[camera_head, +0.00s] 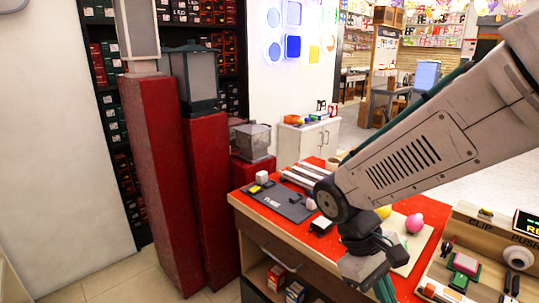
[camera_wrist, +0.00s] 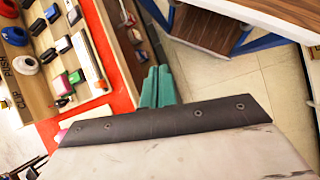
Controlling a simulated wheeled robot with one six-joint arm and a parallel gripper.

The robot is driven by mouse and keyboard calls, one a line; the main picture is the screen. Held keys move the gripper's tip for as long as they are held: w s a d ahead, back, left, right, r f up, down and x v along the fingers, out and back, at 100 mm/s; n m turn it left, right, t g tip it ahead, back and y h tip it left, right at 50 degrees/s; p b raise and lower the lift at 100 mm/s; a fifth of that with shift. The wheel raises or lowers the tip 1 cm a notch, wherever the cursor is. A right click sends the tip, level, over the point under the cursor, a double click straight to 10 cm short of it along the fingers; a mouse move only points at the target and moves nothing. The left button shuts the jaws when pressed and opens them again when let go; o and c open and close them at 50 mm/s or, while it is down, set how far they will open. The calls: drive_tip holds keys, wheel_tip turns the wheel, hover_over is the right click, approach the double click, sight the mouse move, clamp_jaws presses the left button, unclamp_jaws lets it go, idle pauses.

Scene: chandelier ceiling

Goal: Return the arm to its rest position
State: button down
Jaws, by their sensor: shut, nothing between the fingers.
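My gripper (camera_head: 386,291) hangs at the end of my grey arm in the head view, in front of the red-topped table (camera_head: 262,200) and close to its front edge. Its green fingers point downward and run to the bottom of the picture. In the wrist view my gripper (camera_wrist: 158,78) shows its two green fingers side by side and closed, with nothing between them. Tiled floor shows beyond them. My arm reaches in from the upper right and hides part of the table and the room behind it.
A black mat (camera_head: 288,205), a pink ball (camera_head: 414,223) and a yellow ball (camera_head: 383,211) are on the table. A wooden display board (camera_head: 455,236) with several small items stands at the right. Red pillars (camera_head: 155,170) rise at the left. Floor (camera_head: 110,288) is clear at lower left.

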drive_tip(key=s+d+r+m+t+y, duration=0.4)
drive_tip(key=s+r, duration=0.4)
drive_tip(key=r, duration=0.2)
drive_tip(key=shift+s+d+r+m+t+y, duration=0.2)
drive_tip(key=shift+s+d+m+t+y, duration=0.15)
drive_tip(key=shift+d+m+t, duration=0.55)
idle(0.4)
